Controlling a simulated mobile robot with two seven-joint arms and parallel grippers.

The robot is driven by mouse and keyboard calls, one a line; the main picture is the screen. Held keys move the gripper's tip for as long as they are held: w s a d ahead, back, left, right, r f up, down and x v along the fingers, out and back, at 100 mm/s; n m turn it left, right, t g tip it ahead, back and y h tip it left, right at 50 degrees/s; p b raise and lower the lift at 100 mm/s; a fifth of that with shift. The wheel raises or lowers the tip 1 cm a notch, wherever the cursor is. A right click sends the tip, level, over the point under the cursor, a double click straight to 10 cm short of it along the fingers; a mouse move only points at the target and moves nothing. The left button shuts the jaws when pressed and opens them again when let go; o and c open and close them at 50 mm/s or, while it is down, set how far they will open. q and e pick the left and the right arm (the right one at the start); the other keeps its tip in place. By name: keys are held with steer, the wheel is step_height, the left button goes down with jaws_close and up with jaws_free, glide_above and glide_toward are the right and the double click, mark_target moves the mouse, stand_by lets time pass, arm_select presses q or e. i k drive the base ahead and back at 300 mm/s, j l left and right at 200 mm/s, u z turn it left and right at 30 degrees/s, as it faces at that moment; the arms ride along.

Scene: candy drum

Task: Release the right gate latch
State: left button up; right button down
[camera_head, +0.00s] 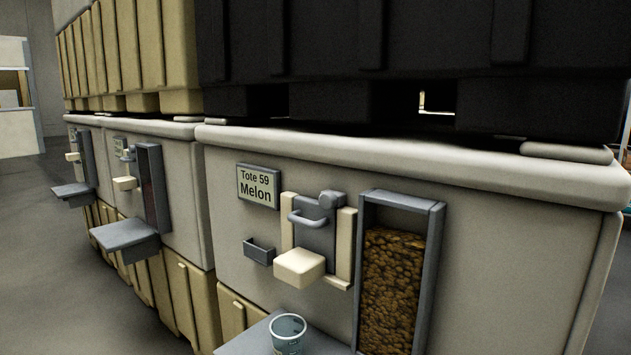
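On the nearest tote, a grey gate (316,233) stands between two cream upright rails. A curved grey handle (306,220) crosses its front. A rounded grey piece (331,199) sits at the gate's top right, by the right rail; it may be the right latch, but I cannot tell whether it is engaged. A cream block-shaped spout (299,267) juts out below the gate. Neither of my grippers is in view.
A sign (258,186) reads "Tote 59 Melon". A small grey holder (258,251) is left of the spout. A window of brown pieces (392,285) is at right. A clear cup (288,334) stands on a grey shelf (248,341). Similar totes (182,185) line the left.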

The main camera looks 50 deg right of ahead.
mark_target(329, 199)
steer(key=i+j+z, duration=0.1)
steer(key=i+z, duration=0.3)
steer(key=i+j+z, duration=0.2)
steer(key=z, duration=0.2)
steer(key=i+j+z, duration=0.45)
steer(key=j+z, duration=0.15)
steer(key=z, duration=0.15)
steer(key=i+j+z, duration=0.25)
steer(key=j, duration=0.2)
steer(key=j+z, duration=0.3)
steer(key=i+j+z, duration=0.1)
steer(key=j+z, duration=0.15)
steer(key=j, duration=0.35)
